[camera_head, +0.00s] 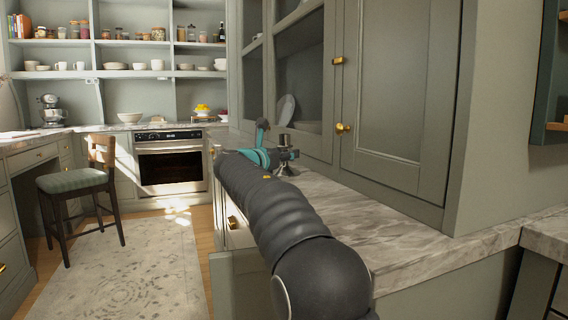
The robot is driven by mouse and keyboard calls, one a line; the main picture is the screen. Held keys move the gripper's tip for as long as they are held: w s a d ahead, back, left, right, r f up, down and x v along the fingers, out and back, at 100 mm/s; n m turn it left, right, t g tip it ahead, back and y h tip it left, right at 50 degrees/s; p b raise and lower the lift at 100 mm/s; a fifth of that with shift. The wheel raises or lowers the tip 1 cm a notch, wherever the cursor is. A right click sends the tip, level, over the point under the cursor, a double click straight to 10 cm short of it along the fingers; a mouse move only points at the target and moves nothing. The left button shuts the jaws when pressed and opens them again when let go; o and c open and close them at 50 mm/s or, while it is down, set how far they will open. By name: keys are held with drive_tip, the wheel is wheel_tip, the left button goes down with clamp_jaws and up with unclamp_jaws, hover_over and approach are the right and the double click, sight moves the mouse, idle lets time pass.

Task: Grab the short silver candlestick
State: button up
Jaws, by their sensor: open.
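A small silver object with a flared foot, which looks like the short silver candlestick (287,171), stands on the marble counter just beyond my arm. Its upper part is hidden by my gripper. My gripper (287,152), dark grey with teal parts, is at the far end of my arm. It is open and sits at the candlestick's upper part. I cannot tell whether the fingers are around it or touching it.
The marble counter (400,238) runs along grey cabinets with glass doors (300,70) close on the right. A plate (285,110) stands inside the open cabinet part. A stool (80,185) and a rug (130,265) are on the left. An oven (170,165) is at the back.

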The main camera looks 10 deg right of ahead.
drive_tip(key=shift+d+r, duration=0.1)
clamp_jaws()
